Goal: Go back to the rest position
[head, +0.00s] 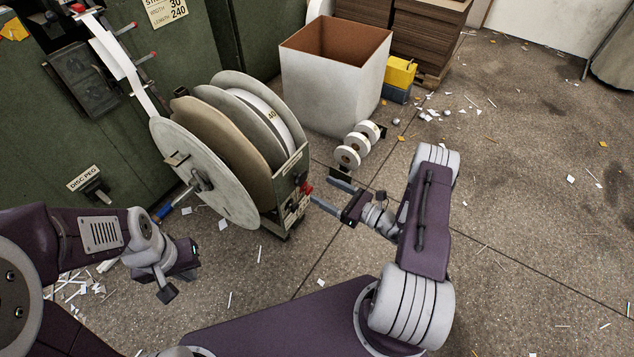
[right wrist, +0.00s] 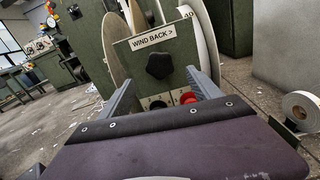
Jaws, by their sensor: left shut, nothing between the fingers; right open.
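My left gripper (head: 168,292) hangs low at the left in the head view, over the floor in front of the green machine. It is shut and empty. My right gripper (head: 328,190) is open, with its fingers pointing left toward the end panel of the reel stand (head: 290,190). In the right wrist view, the two fingers of the right gripper (right wrist: 162,78) stand apart with nothing held. Between and beyond them show the WIND BACK panel (right wrist: 150,45), a black knob (right wrist: 159,65) and a red button (right wrist: 187,97). I cannot tell whether the fingers touch the panel.
The green machine (head: 130,130) with a disc peg (head: 95,187) fills the left. A large white bin (head: 320,95), small tape rolls (head: 350,152), a yellow box (head: 400,70) and stacked board (head: 425,35) stand behind. Scraps litter the floor; the right side (head: 540,200) is open.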

